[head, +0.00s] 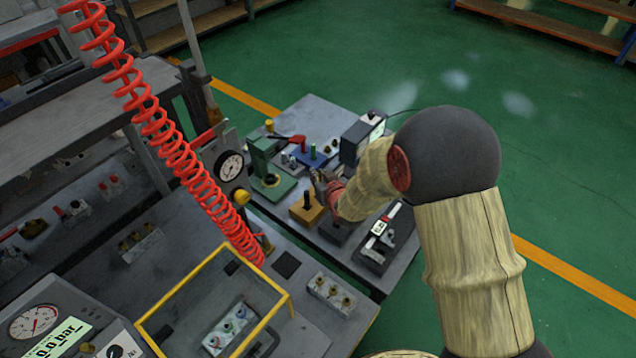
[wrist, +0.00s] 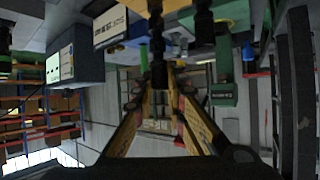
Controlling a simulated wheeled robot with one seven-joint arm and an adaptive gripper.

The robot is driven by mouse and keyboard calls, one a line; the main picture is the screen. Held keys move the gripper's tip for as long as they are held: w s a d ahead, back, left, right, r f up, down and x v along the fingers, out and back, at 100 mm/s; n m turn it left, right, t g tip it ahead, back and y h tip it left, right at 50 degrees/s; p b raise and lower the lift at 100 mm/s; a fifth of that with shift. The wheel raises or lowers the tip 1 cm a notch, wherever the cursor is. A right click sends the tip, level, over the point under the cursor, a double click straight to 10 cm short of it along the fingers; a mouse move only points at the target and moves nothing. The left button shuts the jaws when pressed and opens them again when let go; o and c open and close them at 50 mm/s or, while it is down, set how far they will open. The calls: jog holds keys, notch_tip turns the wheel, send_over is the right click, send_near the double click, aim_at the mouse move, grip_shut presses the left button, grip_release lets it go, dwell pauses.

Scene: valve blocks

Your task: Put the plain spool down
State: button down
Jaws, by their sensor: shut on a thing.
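My gripper (head: 322,182) is over the grey bench, just right of a tan block (head: 306,209) with a dark peg and in front of a blue block (head: 309,158) with a green peg. In the wrist view my gripper (wrist: 160,92) has its two fingers closing in on a dark, ribbed, spool-like piece (wrist: 157,45), which I take to be the plain spool. It reaches up from between the fingertips. The spool is too small and covered to make out in the head view. I cannot tell whether its far end touches anything.
A green fixture (head: 264,160) stands left of my gripper and a grey display box (head: 362,138) behind it. A dark device with a readout (head: 385,238) lies to the right. A red coiled hose (head: 165,140) hangs at the left. Bare bench shows near the back edge (head: 312,108).

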jog(key=shift+w+a+f+b, duration=0.15)
jog(key=shift+f+b, duration=0.35)
jog(key=shift+f, duration=1.3)
jog(key=shift+f, duration=0.15)
jog(key=c, duration=2.1)
grip_release()
